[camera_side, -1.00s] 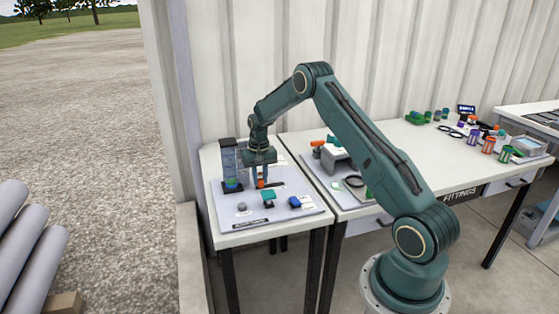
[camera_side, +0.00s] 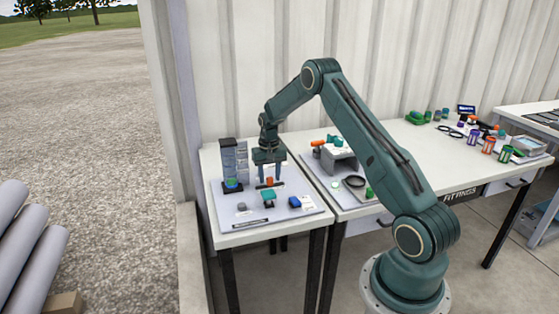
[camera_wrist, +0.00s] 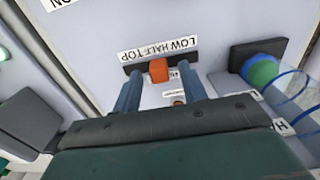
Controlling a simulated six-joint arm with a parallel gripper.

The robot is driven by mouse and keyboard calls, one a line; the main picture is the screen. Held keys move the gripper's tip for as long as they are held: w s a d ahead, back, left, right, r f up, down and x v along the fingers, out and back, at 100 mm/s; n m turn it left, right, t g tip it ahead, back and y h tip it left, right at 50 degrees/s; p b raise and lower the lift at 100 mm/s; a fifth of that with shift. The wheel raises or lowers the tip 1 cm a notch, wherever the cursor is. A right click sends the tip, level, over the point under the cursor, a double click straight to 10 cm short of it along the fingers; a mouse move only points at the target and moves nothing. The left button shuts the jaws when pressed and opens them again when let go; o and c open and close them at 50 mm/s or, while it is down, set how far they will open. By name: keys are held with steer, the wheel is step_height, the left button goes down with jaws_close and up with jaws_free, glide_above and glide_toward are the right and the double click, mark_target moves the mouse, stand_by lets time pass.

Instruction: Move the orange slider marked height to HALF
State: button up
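The orange height slider (camera_wrist: 159,71) sits near the middle of its dark track (camera_wrist: 185,60), beside the middle word of the LOW HALF TOP label (camera_wrist: 160,48), which appears upside down in the wrist view. In the side view the slider (camera_side: 269,182) shows just under my gripper (camera_side: 270,176). My gripper (camera_wrist: 161,90) is open. Its two fingers stand to either side of the slider, with a visible gap on each side in the wrist view. How far the fingertips are above the panel is hard to tell.
A clear tube column (camera_side: 242,160) with a blue and green base stands left of my gripper. A teal knob (camera_side: 268,196), a blue block (camera_side: 294,202) and a grey knob (camera_side: 241,207) sit on the panel's front. A grey bracket (camera_side: 340,154) stands to the right.

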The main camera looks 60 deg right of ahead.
mark_target(269, 178)
stand_by(0.3)
step_height(269, 178, up, 14)
stand_by(0.8)
steer(key=s+a+r+n+t, duration=0.1)
steer(key=s+a+r, duration=0.2)
steer(key=a+r, duration=0.25)
steer(key=s+a+r+n+t, duration=0.1)
steer(key=s+a+r+n, duration=0.15)
steer(key=a+r, duration=0.35)
steer(key=s+a+r+n, duration=0.1)
steer(key=s+a+r, duration=0.35)
steer(key=a, duration=0.35)
steer(key=s+a+n+t, duration=0.1)
steer(key=s+a, duration=0.4)
steer(key=s, duration=0.5)
steer(key=s+a+f+n+t, duration=0.1)
steer(key=s+a+n+t, duration=0.1)
steer(key=s+a, duration=0.4)
steer(key=s+n, duration=0.1)
steer(key=s, duration=0.2)
steer(key=shift+s+a+f+t, duration=0.3)
steer(key=shift+s, duration=0.05)
